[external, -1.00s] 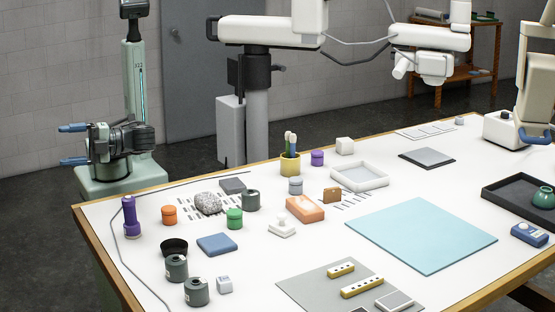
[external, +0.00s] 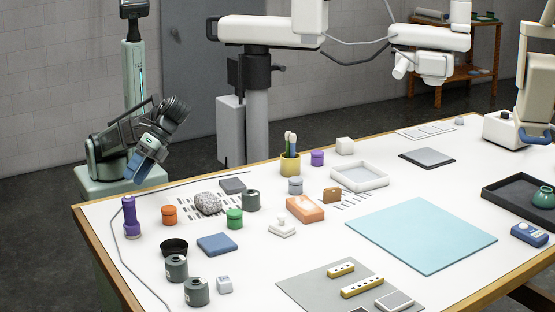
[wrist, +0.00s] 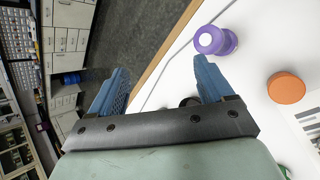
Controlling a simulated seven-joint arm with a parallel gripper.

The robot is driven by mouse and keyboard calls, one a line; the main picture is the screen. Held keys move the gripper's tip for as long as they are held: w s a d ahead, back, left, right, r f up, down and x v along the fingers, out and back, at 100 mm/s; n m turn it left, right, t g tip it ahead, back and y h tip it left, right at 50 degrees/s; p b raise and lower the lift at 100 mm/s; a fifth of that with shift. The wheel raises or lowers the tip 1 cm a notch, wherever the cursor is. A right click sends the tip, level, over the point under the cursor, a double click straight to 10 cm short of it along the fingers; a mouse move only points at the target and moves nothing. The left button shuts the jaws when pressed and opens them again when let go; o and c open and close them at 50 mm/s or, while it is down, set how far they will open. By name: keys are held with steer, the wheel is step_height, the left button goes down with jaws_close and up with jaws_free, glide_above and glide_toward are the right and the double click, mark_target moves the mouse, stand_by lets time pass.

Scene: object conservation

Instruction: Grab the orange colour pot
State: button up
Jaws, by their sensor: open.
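The orange pot (external: 169,215) is a small round lidded pot standing on the white table, right of the purple bottle-shaped object (external: 130,219). In the wrist view the orange pot (wrist: 286,88) shows from above at the right, clear of my fingers. My gripper (external: 140,168), with blue fingers, is above and beyond the table's left rear edge, up and left of the pot. In the wrist view my gripper (wrist: 160,80) is open, with nothing between its fingers.
A grey speckled stone (external: 208,203) and a green pot (external: 235,218) stand right of the orange pot. A black bowl (external: 174,247) and a blue block (external: 217,244) are in front. A thin cable (external: 114,225) runs along the table's left side.

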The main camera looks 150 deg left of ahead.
steer(key=s+a+f+n+y, duration=0.3)
steer(key=a+f+n+y, duration=0.2)
steer(key=a+f, duration=0.15)
steer(key=n+g+y, duration=0.1)
steer(key=n+y, duration=0.3)
glide_above(169, 208)
step_height(169, 208, down, 3)
steer(key=shift+r, duration=0.15)
steer(key=shift+f, duration=3.7)
steer(key=c, duration=1.1)
